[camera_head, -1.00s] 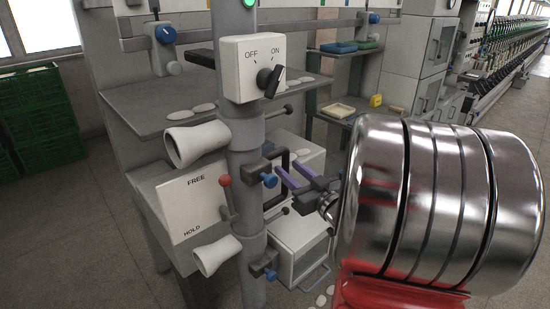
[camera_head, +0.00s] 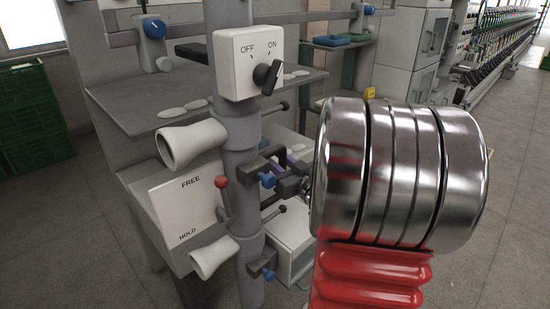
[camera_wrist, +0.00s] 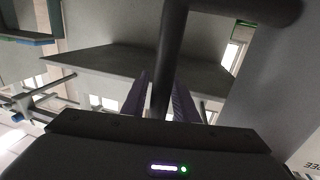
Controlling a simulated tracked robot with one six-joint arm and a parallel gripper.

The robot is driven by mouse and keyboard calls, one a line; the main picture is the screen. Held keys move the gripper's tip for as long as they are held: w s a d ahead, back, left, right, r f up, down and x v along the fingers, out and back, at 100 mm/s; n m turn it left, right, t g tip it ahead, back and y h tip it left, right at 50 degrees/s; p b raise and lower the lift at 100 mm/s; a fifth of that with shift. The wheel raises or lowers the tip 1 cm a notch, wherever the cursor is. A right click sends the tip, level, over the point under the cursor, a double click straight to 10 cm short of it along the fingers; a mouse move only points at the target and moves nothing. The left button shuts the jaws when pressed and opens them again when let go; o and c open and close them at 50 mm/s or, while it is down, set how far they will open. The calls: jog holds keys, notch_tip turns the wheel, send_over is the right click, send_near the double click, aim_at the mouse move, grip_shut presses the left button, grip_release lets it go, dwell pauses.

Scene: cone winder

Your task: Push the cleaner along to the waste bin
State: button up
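A grey upright post (camera_head: 234,205) stands in front, carrying a white OFF/ON box, a FREE/HOLD panel and two pale nozzles; I cannot tell for sure that it is the cleaner. A black handle bracket (camera_head: 271,152) with a blue knob sticks out of the post's right side. My gripper (camera_head: 283,161) is at this bracket, its purple fingers partly hidden. In the wrist view, the fingers of my gripper (camera_wrist: 160,84) stand apart on either side of a dark bar (camera_wrist: 171,50). Whether they touch it cannot be told. I cannot make out a waste bin.
The OFF/ON box (camera_head: 248,64) is above the bracket. A red-knobbed lever (camera_head: 221,183) stands near FREE. Grey shelves (camera_head: 150,110) with pale pads are behind the post. Green crates (camera_head: 35,120) stand at the far left. Open floor (camera_head: 95,230) lies left and right.

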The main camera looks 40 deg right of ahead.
grip_shut()
jog(key=shift+d, duration=0.15)
dwell(0.4)
